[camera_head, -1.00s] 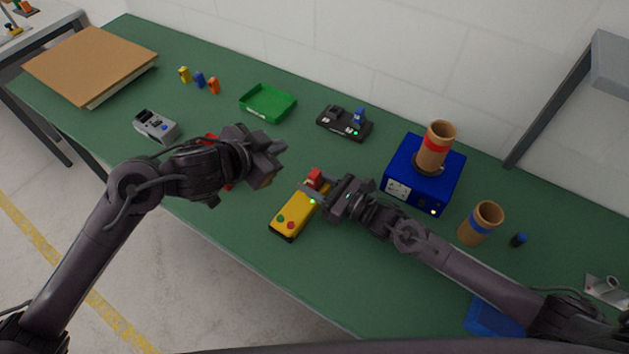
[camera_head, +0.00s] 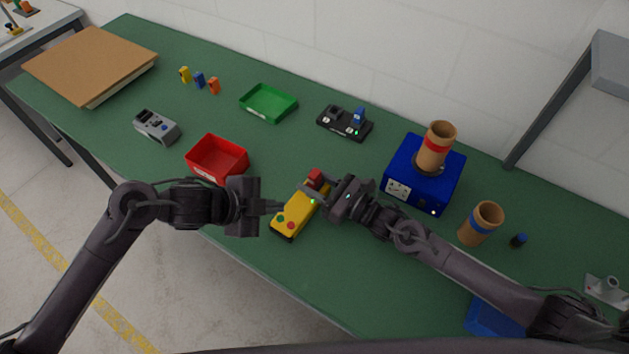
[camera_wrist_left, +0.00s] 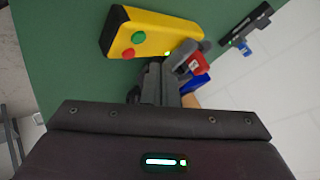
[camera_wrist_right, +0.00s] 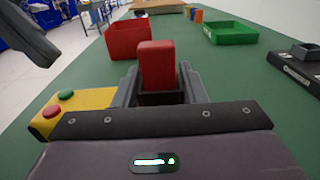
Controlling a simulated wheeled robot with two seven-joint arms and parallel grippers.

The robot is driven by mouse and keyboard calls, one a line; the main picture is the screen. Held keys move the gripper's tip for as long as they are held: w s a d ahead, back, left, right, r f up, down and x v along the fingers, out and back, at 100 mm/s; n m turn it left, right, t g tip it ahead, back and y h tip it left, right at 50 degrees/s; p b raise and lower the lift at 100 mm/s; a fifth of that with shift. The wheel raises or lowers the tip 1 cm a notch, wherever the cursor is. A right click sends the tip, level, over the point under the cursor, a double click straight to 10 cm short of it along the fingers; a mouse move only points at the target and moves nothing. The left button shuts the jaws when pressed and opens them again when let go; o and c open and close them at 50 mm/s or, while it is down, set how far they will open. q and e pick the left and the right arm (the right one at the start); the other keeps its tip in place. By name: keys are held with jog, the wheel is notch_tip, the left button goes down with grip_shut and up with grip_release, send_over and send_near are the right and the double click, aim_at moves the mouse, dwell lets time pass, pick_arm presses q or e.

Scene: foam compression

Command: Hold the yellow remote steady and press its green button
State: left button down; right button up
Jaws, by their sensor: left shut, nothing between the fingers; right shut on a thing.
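The yellow remote (camera_head: 295,212) lies on the green table, with a green button and a red button at its near end. In the left wrist view the green button (camera_wrist_left: 138,38) and the red button (camera_wrist_left: 129,53) show clearly. My right gripper (camera_head: 318,190) is shut at the remote's far end, on its red block (camera_wrist_right: 157,66), which stands up between the fingers. My left gripper (camera_head: 280,206) is shut and empty, with its fingertips just left of the remote. I cannot tell its exact height above the table.
A red bin (camera_head: 217,160) stands behind my left gripper. A grey device (camera_head: 156,126), a green tray (camera_head: 268,103) and a black charger-like box (camera_head: 344,123) lie further back. A blue box (camera_head: 424,174) with a cardboard tube stands to the right. The front table edge is close.

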aim_at(280, 218)
pick_arm(q)
jog(key=shift+f, duration=1.05)
dwell(1.3)
jog(key=shift+f, duration=0.4)
